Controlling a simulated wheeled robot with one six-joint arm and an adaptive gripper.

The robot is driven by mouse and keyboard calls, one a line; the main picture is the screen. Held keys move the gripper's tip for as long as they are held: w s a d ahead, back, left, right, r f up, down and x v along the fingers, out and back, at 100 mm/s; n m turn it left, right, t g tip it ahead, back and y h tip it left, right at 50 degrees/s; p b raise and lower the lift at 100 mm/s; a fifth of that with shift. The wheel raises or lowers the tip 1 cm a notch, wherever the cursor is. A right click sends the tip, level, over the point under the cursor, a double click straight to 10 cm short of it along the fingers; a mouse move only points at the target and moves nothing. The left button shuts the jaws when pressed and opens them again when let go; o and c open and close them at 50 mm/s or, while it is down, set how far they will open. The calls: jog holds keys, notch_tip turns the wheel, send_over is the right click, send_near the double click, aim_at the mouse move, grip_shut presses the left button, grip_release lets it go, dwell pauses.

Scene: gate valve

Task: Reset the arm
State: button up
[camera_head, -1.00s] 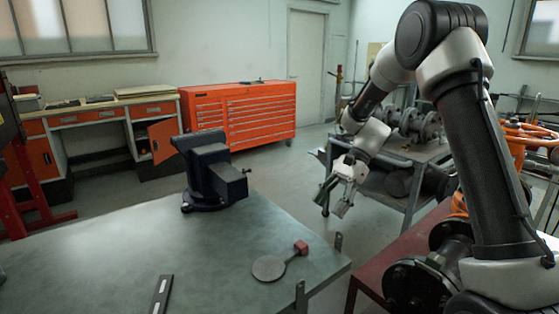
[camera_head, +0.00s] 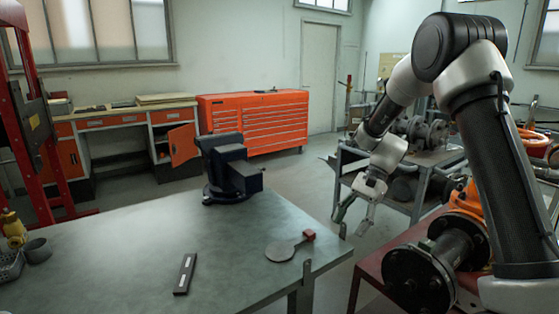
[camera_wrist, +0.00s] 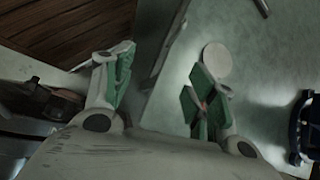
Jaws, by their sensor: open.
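My gripper (camera_head: 353,220) hangs at the end of my bent arm, just past the right edge of the green workbench (camera_head: 110,255). Its fingers are apart and nothing is between them. In the wrist view my gripper (camera_wrist: 162,78) shows two green-padded fingers spread wide, with the bench edge passing between them. A grey round paddle with a red block on its handle (camera_head: 281,251) lies on the bench, left of the gripper and apart from it. Its disc (camera_wrist: 217,62) shows beyond the right finger in the wrist view.
A dark vise (camera_head: 232,175) stands at the bench's back edge. A dark flat bar (camera_head: 185,274) lies in front. A flanged valve body (camera_head: 420,278) sits on a red stand beside my arm. A grey cart (camera_head: 415,180) with flanged parts stands behind the gripper.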

jog(key=s+d+r+n+t+h, duration=0.2)
jog(key=s+d+r, duration=0.3)
jog(key=s, duration=0.3)
jog(key=s+d+r+n+t+h, duration=0.2)
jog(key=s+d+r+n+t, duration=0.2)
jog(key=s, duration=0.5)
jog(key=s+d+r+n+t+h, duration=0.2)
jog(key=s+d+r+n+t, duration=0.1)
jog(key=s+d+r, duration=0.4)
jog(key=shift+s+d+r, duration=0.25)
jog(key=shift+s+r, duration=0.5)
jog(key=shift+r, duration=0.25)
